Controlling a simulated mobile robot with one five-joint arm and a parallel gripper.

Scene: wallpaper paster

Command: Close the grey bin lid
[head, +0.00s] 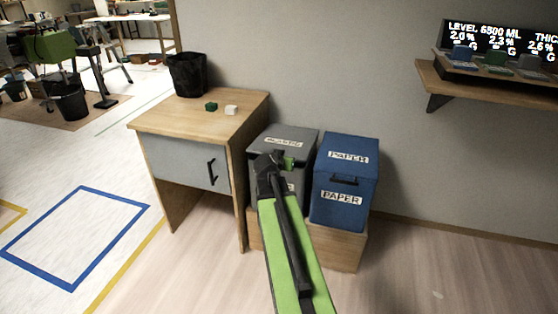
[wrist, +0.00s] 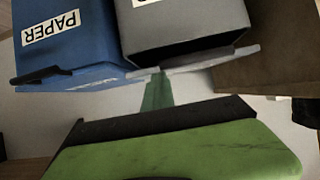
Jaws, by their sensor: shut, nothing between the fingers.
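The grey bin (head: 296,187) stands between the desk and the blue bin. Its grey lid (head: 301,134) has a white label and looks down, roughly level on the bin; I cannot tell whether it is fully seated. In the wrist view the picture is turned over, and the grey bin (wrist: 185,28) shows with its lid edge (wrist: 205,61) below a dark band. My gripper (head: 288,163) is at the grey bin's lid and hides part of it and the front. In the wrist view my gripper (wrist: 157,88) is shut and empty, its tip close to the lid edge; contact is unclear.
The blue paper bin (head: 343,182) stands close on the right, its lid down, on the same wooden plinth (head: 345,252). The wooden desk (head: 190,122) stands close on the left. A wall shelf (head: 480,88) hangs at upper right. Floor is clear at right.

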